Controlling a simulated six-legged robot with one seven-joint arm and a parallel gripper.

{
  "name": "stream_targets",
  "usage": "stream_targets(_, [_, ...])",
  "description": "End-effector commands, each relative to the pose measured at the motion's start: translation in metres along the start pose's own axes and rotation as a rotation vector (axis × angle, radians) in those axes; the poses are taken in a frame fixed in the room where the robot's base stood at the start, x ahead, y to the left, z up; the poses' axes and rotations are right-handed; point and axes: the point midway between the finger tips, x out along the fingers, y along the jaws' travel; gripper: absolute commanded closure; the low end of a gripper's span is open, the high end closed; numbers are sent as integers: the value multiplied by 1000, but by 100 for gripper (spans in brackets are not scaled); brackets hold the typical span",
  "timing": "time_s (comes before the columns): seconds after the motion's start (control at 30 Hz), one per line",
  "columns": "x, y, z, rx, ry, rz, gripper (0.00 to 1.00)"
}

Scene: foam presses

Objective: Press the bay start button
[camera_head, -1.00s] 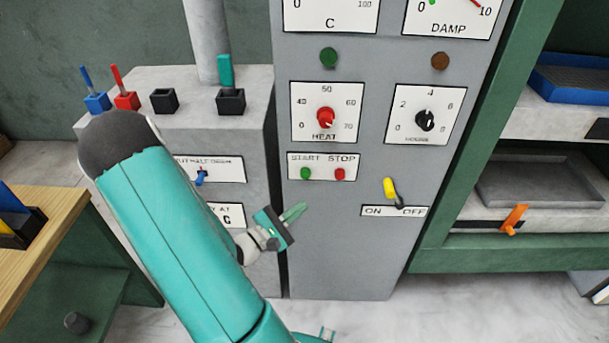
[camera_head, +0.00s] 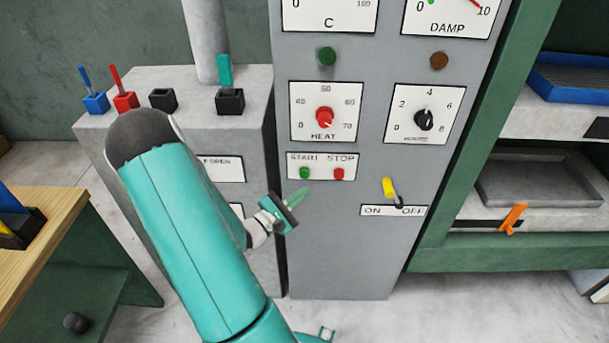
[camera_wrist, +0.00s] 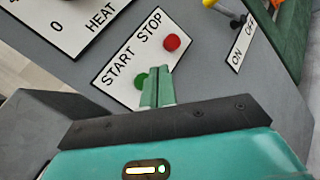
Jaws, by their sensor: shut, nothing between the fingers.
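The green START button (camera_head: 305,173) sits on a white label plate on the grey cabinet, left of the red STOP button (camera_head: 339,174). In the wrist view the green button (camera_wrist: 141,80) shows just left of my fingertips, partly hidden by them, and the red button (camera_wrist: 171,42) is clear above right. My gripper (camera_head: 305,191) is shut and empty, its fingers pointing up toward the green button from below. I cannot tell whether the fingertips touch the button.
Above the buttons are the red HEAT knob (camera_head: 324,118) and a black knob (camera_head: 424,120). A yellow ON/OFF switch (camera_head: 389,188) is to the right. A grey block with coloured rockers (camera_head: 228,102) stands left. Shelves with trays (camera_head: 540,178) are at right.

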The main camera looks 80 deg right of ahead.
Motion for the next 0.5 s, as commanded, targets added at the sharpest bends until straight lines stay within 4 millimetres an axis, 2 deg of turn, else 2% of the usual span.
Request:
stream_targets(0.23, [19, 14, -14, 0, -1, 0, 100])
stream_targets(0.5, [25, 18, -18, -1, 0, 1, 100])
